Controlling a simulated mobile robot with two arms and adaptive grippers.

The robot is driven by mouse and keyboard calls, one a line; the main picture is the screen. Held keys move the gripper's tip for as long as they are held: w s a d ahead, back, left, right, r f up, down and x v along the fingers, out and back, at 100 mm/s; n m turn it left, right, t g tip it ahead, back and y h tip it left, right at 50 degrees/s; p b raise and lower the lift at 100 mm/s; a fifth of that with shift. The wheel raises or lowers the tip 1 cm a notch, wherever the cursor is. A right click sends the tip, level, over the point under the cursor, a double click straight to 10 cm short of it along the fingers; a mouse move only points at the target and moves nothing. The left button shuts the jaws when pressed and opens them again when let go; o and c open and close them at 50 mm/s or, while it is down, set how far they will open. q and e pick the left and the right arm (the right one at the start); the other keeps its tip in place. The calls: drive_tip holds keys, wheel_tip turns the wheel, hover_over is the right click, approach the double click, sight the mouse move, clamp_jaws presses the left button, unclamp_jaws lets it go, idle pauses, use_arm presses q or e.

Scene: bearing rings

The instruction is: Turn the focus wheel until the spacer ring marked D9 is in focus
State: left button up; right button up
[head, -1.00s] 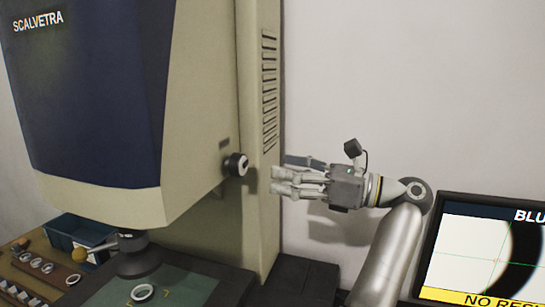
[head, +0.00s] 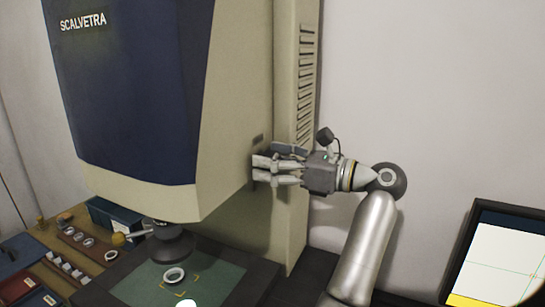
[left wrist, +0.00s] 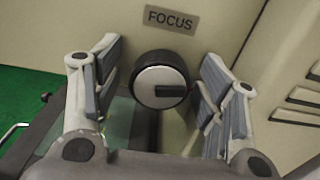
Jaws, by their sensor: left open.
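The black focus wheel (left wrist: 160,80), with a pale face and a dark mark, sits under the FOCUS label (left wrist: 171,19) in the left wrist view. My left gripper (head: 255,170) is open, its fingers on either side of the wheel with gaps showing; in the head view it hides the wheel. A metal ring (head: 174,275) lies on the green stage (head: 222,280) below the lens (head: 172,245); I cannot read any marking. The monitor (head: 500,250) shows a pale picture with green crosslines, cut off at the right. My right gripper is not in view.
The tall machine housing (head: 240,130) stands left of my left gripper, with a vented side column (head: 304,100). Several rings lie on a wooden bench (head: 70,225) at left, near a blue bin (head: 112,215).

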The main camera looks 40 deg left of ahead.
use_arm(q)
drive_tip(key=c, duration=1)
drive_tip(key=shift+m+b, duration=0.45)
drive_tip(key=shift+m, duration=1.15)
drive_tip(key=shift+c, duration=0.2)
drive_tip(key=o, duration=1)
drive_tip(key=shift+o, duration=0.2)
drive_tip(key=shift+w, duration=0.1)
drive_tip(key=v, duration=0.7)
drive_tip(key=shift+d, duration=0.2)
